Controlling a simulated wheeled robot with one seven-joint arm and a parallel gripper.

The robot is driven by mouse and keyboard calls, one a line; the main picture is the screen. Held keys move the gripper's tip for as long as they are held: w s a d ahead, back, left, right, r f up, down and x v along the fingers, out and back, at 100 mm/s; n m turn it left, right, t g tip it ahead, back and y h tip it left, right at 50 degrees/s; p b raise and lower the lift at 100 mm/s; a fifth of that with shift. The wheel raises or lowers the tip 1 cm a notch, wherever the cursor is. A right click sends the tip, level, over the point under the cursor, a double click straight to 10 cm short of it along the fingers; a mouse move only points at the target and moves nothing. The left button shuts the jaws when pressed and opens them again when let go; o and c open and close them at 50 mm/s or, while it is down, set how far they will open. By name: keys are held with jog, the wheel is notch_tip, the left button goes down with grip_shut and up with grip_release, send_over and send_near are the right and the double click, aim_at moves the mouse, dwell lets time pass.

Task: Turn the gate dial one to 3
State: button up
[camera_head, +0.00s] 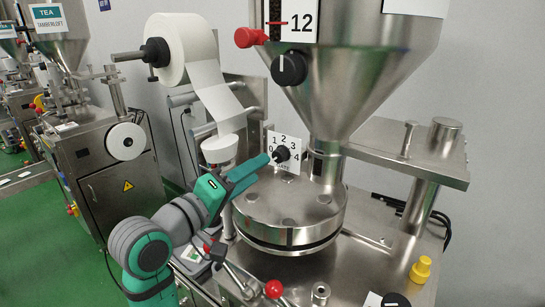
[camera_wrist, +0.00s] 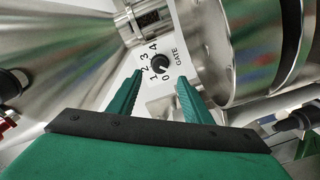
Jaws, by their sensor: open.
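The gate dial (camera_head: 281,154) is a small black round knob on a white plate (camera_head: 291,141) numbered 0 to 4, at the front of the machine's neck. In the wrist view the dial (camera_wrist: 159,67) sits on the same plate, lettered GATE; I cannot tell for sure which number its pointer marks. My gripper (camera_head: 262,167) has teal fingers, open and empty, reaching toward the dial from the lower left. In the wrist view the two fingertips of my gripper (camera_wrist: 160,76) appear on either side of the dial; contact is not visible.
A larger black knob (camera_head: 290,69) and a red knob (camera_head: 249,37) sit on the steel hopper (camera_head: 350,90) above. A round steel housing (camera_head: 290,212) lies just below the dial. A paper roll (camera_head: 184,45) hangs at left. A red ball knob (camera_head: 274,289) stands below.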

aim_at(276, 157)
jog(key=x, duration=0.8)
jog(key=shift+s, duration=0.1)
jog(key=c, duration=1.1)
